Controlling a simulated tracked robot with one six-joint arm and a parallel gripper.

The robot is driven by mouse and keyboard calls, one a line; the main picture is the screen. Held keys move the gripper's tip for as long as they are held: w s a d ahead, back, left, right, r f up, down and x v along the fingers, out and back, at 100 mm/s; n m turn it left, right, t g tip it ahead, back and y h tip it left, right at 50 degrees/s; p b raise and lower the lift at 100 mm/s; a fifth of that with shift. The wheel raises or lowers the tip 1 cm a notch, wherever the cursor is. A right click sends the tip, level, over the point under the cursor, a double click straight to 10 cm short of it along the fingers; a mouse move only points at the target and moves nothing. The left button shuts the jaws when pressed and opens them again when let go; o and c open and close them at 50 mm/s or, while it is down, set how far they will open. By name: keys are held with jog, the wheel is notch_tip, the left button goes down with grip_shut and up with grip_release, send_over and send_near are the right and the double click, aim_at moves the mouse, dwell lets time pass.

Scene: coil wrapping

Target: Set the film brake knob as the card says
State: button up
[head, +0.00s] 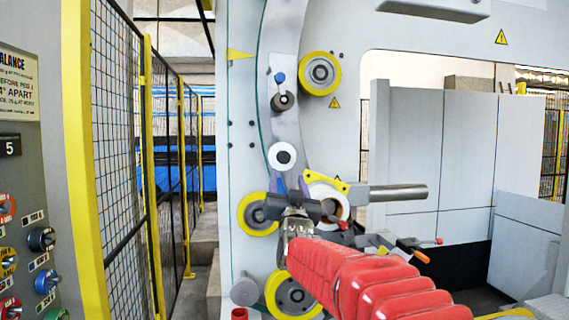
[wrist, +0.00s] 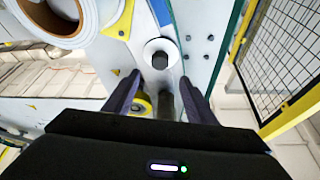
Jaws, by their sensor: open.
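A white disc with a dark round knob at its centre, which looks like the film brake knob (head: 282,155), is on the pale machine face. It also shows in the wrist view (wrist: 160,58), just beyond the fingertips. I cannot read any marks or pointer on it. My gripper (head: 289,183) is open and empty just below the knob, its two dark purple fingers pointing up toward it, apart from it as far as I can tell. A cream card (head: 19,85) on the grey panel at left is cut off; only parts, such as "BALANCE" and "APART", are readable.
A white film roll (head: 324,199) with a brown core sits right of my gripper, by a grey bar (head: 392,194). Yellow-rimmed rollers (head: 320,73) stand above and below. A mesh fence (head: 120,140) is at left. The grey panel carries coloured knobs (head: 47,281).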

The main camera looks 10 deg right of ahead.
aim_at(284, 159)
jog(key=shift+x, duration=5.7)
jog(key=shift+f, duration=0.1)
jog(key=c, duration=1)
